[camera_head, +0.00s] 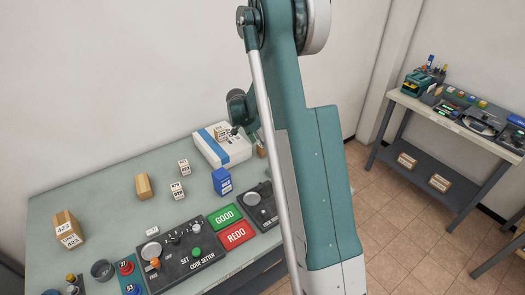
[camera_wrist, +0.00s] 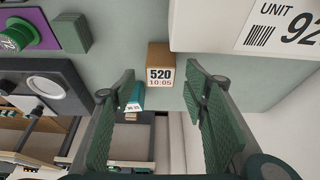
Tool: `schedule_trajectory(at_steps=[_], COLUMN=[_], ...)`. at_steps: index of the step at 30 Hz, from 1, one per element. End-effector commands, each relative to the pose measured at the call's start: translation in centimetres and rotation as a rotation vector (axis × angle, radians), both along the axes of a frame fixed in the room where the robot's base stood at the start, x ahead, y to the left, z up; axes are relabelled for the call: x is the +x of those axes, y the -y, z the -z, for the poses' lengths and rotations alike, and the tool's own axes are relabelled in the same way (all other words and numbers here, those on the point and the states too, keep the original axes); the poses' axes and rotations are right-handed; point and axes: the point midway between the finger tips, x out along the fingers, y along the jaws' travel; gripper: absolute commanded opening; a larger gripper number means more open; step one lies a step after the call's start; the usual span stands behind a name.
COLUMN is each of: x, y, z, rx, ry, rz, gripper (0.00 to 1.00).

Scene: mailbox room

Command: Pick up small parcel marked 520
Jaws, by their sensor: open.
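The small brown parcel marked 520 (camera_wrist: 160,57) is in the upper middle of the wrist view, its white label reading 520 and 10:05. It rests on the pale green tabletop near the table's edge. My gripper (camera_wrist: 158,82) is open, with one green finger on each side of the line to the parcel and nothing held between them. The parcel appears just beyond the fingertips; I cannot tell the exact gap. In the head view, a sliver of brown box (camera_head: 262,151) shows beside my arm, its label not readable. My arm hides much of the gripper there.
A white box with a blue stripe (camera_head: 209,150) stands close to the parcel; its wall (camera_wrist: 205,30) is at upper right in the wrist view. A blue box (camera_head: 222,181), small labelled boxes and a control panel (camera_head: 180,254) are on the table. A second table (camera_head: 455,125) stands right.

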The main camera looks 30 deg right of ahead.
Motion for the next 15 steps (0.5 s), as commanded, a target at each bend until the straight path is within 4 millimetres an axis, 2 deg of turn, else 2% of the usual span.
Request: schedule_trajectory(at_steps=[9,15], x=[0.2,0.1], y=[1.4,1.6], z=[3.0,3.4], rx=[0.0,0.0], ry=[0.0,0.0], rz=[0.0,0.0], gripper=[0.45,0.45])
